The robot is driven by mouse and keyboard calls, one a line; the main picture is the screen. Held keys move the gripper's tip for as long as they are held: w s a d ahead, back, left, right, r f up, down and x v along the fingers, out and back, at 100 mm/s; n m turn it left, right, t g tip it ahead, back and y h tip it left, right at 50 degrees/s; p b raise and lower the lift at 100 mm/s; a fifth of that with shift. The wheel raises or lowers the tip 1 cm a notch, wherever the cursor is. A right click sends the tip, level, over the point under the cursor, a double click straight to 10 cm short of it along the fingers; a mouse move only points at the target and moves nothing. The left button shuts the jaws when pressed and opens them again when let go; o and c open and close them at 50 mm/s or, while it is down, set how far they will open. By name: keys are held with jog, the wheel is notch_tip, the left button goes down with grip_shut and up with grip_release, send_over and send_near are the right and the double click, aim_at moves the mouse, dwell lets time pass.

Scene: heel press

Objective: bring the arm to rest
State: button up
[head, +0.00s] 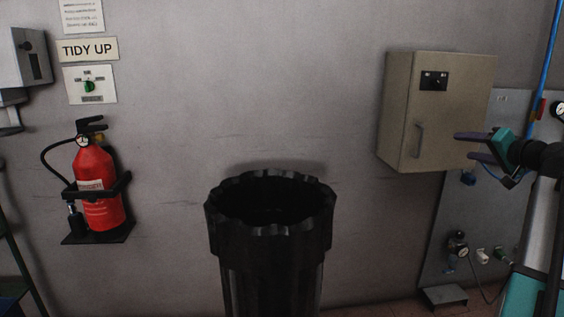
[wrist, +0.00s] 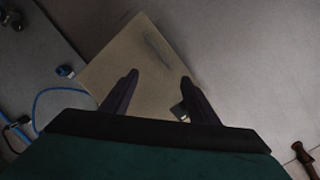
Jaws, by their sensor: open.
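My gripper (head: 474,147) is at the right of the head view, its two dark fingers pointing left and spread apart with nothing between them. It appears in front of the lower right part of a beige wall cabinet (head: 406,112). In the wrist view my gripper (wrist: 156,90) shows both fingers apart, with the cabinet (wrist: 120,58) beyond them. I cannot tell how far the fingers are from the cabinet. Part of my arm shows at the right edge of the head view.
A black bin (head: 270,245) stands in the lower middle. A red fire extinguisher (head: 95,185) hangs on the left wall under a TIDY UP sign (head: 87,50). A grey panel (head: 440,240) with fittings is at the right. The wall between extinguisher and cabinet is clear.

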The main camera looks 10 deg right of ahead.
jog(key=w+a+f+g+y+p, duration=0.15)
jog(key=a+f, duration=0.25)
jog(key=f, duration=0.5)
jog(key=w+a+f+g, duration=0.2)
jog(key=w+a+f, duration=0.15)
jog(key=f, duration=0.55)
jog(key=w+a+f+g+y, duration=0.1)
jog(key=a+f, duration=0.4)
jog(key=f, duration=0.5)
jog(key=s+a+f+n+g+p, duration=0.1)
jog(key=s+a+f+g, duration=0.2)
jog(key=a+f, duration=0.75)
jog(key=s+a+f+n+g+p, duration=0.1)
jog(key=s+a+f+n+g, duration=0.35)
jog(key=f, duration=1.05)
jog(key=s+a+f+g+p, duration=0.2)
jog(key=s+a+f+g, duration=0.2)
jog(key=s+a+f, duration=1.3)
jog(key=s+a+f+n+g+h, duration=0.1)
jog(key=s+f, duration=0.1)
jog(key=s, duration=0.5)
jog(key=s+a+f+n+g+h+p, duration=0.1)
jog(key=s+f+g, duration=0.1)
jog(key=s, duration=0.5)
jog(key=s+a+f+n+g+h, duration=0.1)
jog(key=s+f+g, duration=0.1)
jog(key=s+f, duration=0.2)
jog(key=s, duration=0.3)
jog(key=shift+s+f, duration=0.2)
jog(key=shift+s, duration=0.2)
